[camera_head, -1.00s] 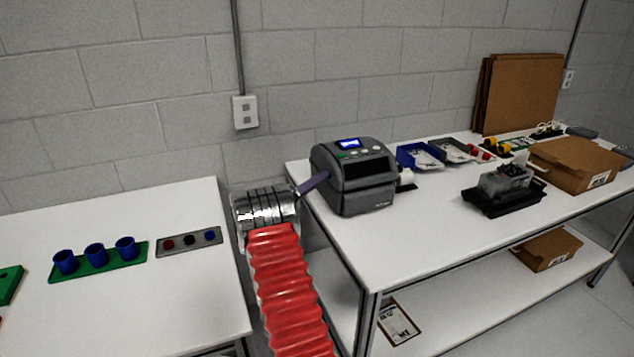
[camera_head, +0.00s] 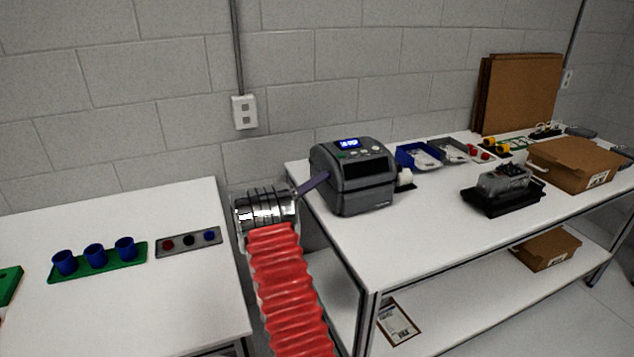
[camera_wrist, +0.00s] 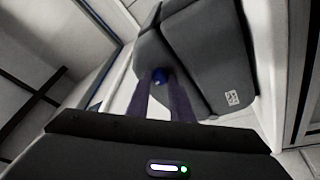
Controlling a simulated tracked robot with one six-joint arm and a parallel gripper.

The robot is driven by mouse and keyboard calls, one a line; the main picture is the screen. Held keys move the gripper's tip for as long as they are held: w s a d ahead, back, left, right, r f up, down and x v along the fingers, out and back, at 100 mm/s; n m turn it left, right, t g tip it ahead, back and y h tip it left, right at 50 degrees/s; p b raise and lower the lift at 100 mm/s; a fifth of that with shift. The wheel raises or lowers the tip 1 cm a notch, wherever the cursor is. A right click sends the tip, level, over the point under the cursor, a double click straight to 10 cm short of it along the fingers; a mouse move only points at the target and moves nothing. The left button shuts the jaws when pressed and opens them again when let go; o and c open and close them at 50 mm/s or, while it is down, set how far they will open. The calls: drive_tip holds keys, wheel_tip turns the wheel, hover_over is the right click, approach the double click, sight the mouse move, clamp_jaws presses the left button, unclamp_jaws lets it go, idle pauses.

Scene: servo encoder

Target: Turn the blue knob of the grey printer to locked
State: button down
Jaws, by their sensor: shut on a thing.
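The grey printer (camera_head: 352,177) stands on the left end of the right-hand white table, its small screen lit. My gripper (camera_head: 318,181) reaches its left side from the gap between the tables. In the head view the knob is hidden behind the fingers.
The left table (camera_head: 120,290) carries a green rack (camera_head: 98,262) with blue cups and a grey plate with coloured buttons (camera_head: 188,242). Right of the printer are a blue bin (camera_head: 418,157), a black device (camera_head: 503,190) and a cardboard box (camera_head: 575,163).

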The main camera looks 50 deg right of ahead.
drive_tip(key=shift+w+n, duration=0.1)
drive_tip(key=shift+n, duration=0.4)
drive_tip(key=shift+r+n+t+y, duration=0.15)
drive_tip(key=shift+n+t+y, duration=0.45)
drive_tip(key=shift+n, duration=1.65)
drive_tip(key=shift+r+n+t+y, duration=0.2)
drive_tip(key=shift+n+t+y, duration=0.35)
drive_tip(key=shift+n, duration=1.75)
drive_tip(key=shift+r+n+t+y, duration=0.15)
drive_tip(key=shift+n+t+y, duration=0.4)
drive_tip(key=shift+n, duration=1.7)
drive_tip(key=shift+g, duration=0.3)
drive_tip(key=c, duration=1.6)
unclamp_jaws()
drive_tip(key=shift+o, duration=0.2)
drive_tip(key=shift+a, duration=0.1)
